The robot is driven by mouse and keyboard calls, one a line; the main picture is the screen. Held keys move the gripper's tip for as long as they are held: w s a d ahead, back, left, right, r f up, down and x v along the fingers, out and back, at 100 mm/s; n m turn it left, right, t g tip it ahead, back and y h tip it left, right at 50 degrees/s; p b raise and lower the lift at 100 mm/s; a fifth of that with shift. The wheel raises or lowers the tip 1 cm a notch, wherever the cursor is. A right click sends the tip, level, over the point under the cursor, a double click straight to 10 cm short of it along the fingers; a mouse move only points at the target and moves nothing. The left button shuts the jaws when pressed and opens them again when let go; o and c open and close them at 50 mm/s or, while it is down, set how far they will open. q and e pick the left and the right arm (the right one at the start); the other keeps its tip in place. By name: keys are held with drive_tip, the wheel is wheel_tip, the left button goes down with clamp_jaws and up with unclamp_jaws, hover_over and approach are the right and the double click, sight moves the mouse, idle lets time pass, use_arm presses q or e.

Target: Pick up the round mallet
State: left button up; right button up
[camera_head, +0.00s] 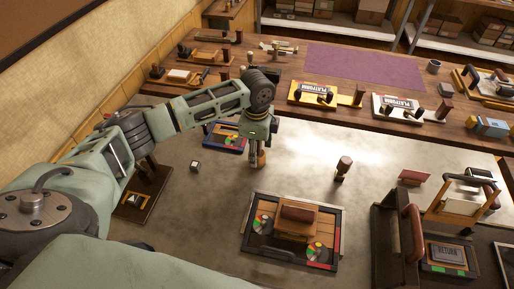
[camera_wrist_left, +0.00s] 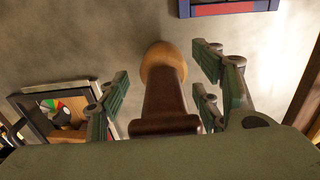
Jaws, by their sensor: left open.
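The round mallet (camera_wrist_left: 165,90) shows in the left wrist view, with a pale rounded wooden end and a dark brown body. In the head view only a small part of it (camera_head: 261,159) shows below my left gripper (camera_head: 256,146). My left gripper (camera_wrist_left: 167,82) is open, with green-padded fingers on either side of the mallet. Gaps show between the mallet and the fingers in the wrist view. My right gripper is not in view.
A framed tray (camera_head: 333,262) with coloured discs and a wooden block stands in front on the grey table. A small dark-handled stamp (camera_head: 343,167) stands to the right. A blue-edged board (camera_head: 212,141) lies just left of the gripper. A press (camera_head: 398,230) stands at the right.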

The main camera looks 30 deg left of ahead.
use_arm(q)
drive_tip(key=shift+f, duration=0.75)
drive_tip(key=shift+c, duration=0.4)
drive_tip(key=c, duration=1.1)
drive_tip(key=shift+r, duration=0.1)
